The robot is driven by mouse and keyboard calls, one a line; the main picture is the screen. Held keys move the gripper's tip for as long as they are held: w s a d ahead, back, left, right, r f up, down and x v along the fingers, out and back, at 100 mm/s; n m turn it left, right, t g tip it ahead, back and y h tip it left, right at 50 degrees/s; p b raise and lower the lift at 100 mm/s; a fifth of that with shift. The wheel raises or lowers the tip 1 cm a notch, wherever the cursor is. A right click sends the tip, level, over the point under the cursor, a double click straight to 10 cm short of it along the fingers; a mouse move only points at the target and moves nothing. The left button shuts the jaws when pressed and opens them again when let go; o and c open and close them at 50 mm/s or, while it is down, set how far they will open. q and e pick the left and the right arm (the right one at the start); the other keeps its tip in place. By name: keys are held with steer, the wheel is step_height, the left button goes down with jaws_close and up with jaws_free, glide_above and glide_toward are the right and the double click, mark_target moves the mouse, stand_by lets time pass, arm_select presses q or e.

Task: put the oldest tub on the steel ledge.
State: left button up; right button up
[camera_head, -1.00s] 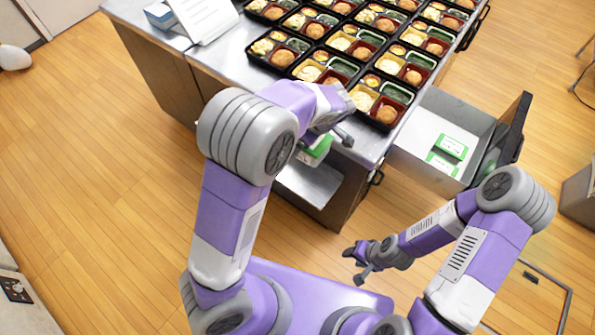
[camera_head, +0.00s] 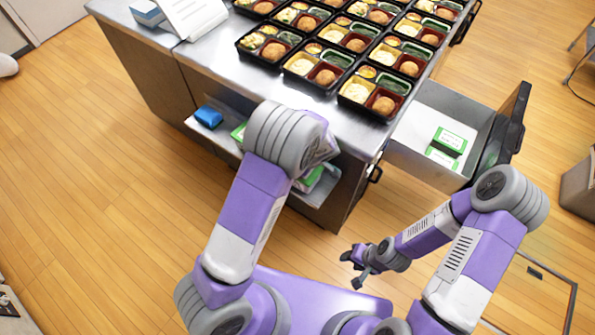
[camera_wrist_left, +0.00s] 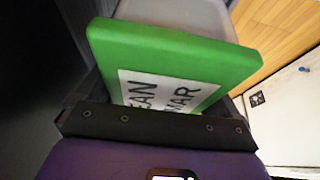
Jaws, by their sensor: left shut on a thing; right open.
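My left gripper (camera_wrist_left: 158,108) is shut on a tub with a green lid (camera_wrist_left: 170,58), a white label with black letters and a pale body. In the head view my left arm hides this gripper, at the counter's front. Green and white (camera_head: 312,179) shows beside my wrist there; I cannot tell if it is the held tub. The steel ledge (camera_head: 325,190) is a low shelf under the countertop, partly behind my arm. Another green piece (camera_head: 238,132) shows on it. Two green-and-white tubs (camera_head: 450,140) lie in the open drawer (camera_head: 425,165). My right gripper (camera_head: 360,267) is open and empty above the floor.
A blue object (camera_head: 208,117) lies at the ledge's left end. Several filled bento trays (camera_head: 345,98) cover much of the steel counter (camera_head: 225,65). Papers (camera_head: 192,15) stand at its back left. The drawer juts out at the right. The floor at the left is clear.

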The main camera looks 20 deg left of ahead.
arm_select(q)
steer(key=shift+f, duration=0.7)
steer(key=shift+f, duration=0.1)
steer(key=o, duration=0.9)
steer(key=p+v, duration=0.3)
steer(key=v, duration=0.9)
steer(key=shift+a, duration=0.1)
